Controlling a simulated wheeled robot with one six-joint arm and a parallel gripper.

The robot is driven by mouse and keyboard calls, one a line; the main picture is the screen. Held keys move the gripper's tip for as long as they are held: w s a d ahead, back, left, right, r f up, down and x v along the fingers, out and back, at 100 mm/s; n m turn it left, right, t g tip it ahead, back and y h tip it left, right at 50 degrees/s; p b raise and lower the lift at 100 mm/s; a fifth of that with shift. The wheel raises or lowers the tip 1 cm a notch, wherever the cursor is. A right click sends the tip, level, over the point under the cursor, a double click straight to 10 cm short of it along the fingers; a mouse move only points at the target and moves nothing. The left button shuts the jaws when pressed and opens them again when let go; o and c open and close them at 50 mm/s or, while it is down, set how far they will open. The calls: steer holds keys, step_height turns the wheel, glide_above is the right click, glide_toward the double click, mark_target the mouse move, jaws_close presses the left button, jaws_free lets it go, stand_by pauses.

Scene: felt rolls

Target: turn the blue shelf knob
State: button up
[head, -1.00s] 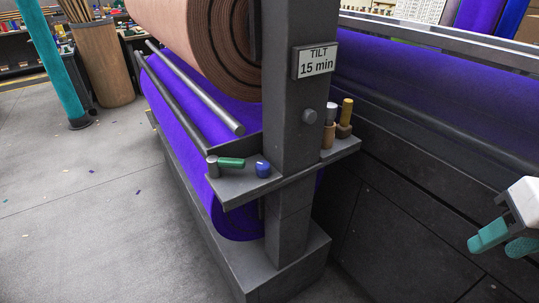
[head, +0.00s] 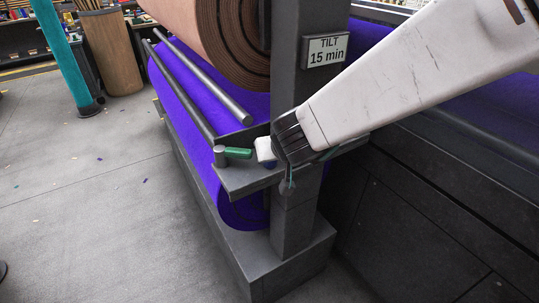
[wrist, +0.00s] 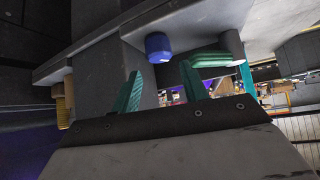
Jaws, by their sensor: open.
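The blue shelf knob (wrist: 159,47) is a short round knob on the grey shelf (wrist: 185,17). In the wrist view it lies just past the gap between my fingertips, apart from both. In the head view only a sliver of the knob (head: 269,165) shows beside my gripper, which hides the rest. My gripper (wrist: 160,75) is open and empty, with two teal fingers spread. The green-handled lever (head: 238,153) sits left of the knob in the head view. In the wrist view the green lever (wrist: 206,60) is close to the right fingertip.
The shelf is fixed to a dark post with a "TILT 15 min" sign (head: 325,50). A brown felt roll (head: 210,35) and a purple felt roll (head: 185,120) lie left of the post. Open floor lies at left.

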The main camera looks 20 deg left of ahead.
steer(key=x, duration=0.6)
steer(key=shift+w+a+f, duration=0.15)
steer(key=shift+w+f, duration=0.1)
steer(key=c, duration=0.7)
